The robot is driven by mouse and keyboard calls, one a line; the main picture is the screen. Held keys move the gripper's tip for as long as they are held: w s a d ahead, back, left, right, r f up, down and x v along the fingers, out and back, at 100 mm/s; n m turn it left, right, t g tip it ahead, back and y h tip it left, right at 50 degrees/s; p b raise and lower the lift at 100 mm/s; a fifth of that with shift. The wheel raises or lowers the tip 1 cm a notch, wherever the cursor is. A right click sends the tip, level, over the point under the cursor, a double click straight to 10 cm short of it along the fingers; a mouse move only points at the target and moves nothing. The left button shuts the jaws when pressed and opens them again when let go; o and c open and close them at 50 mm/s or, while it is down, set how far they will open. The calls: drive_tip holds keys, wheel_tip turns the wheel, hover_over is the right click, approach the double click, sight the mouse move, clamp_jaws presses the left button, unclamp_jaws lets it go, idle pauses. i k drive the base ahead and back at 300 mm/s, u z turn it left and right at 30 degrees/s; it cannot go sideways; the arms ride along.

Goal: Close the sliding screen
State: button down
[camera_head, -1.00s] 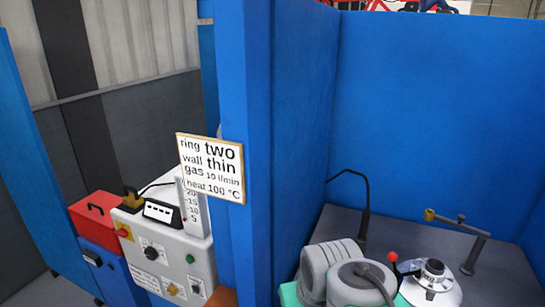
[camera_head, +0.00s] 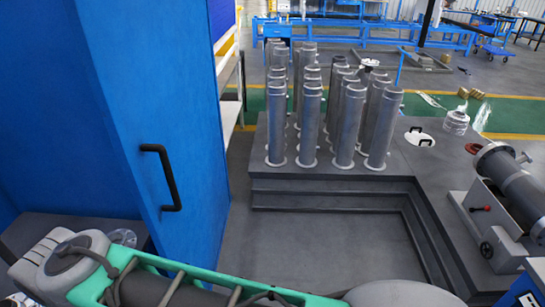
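A tall blue panel (camera_head: 165,80) with a black bar handle (camera_head: 165,178) stands at the left; it looks like the sliding screen. The handle is upright, near the middle of the panel's visible face. To the right of the panel's edge the view is open to the floor and a stepped platform. My arm, grey and green, crosses the bottom of the view in front of the panel. My gripper cannot be made out in this view, and nothing is seen touching the handle.
Several upright grey flanged cylinders (camera_head: 310,125) stand on a dark stepped platform (camera_head: 330,185). A machine with a dark cylinder (camera_head: 512,180) is at the right. A white shelf (camera_head: 230,110) is behind the panel. Clear floor (camera_head: 240,215) lies between panel and platform.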

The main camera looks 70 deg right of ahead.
sight(149, 66)
drive_tip(key=z, duration=1.75)
drive_tip(key=k, duration=1.2)
drive_tip(key=u, duration=0.85)
drive_tip(key=i, duration=1.15)
drive_tip(key=u, duration=0.15)
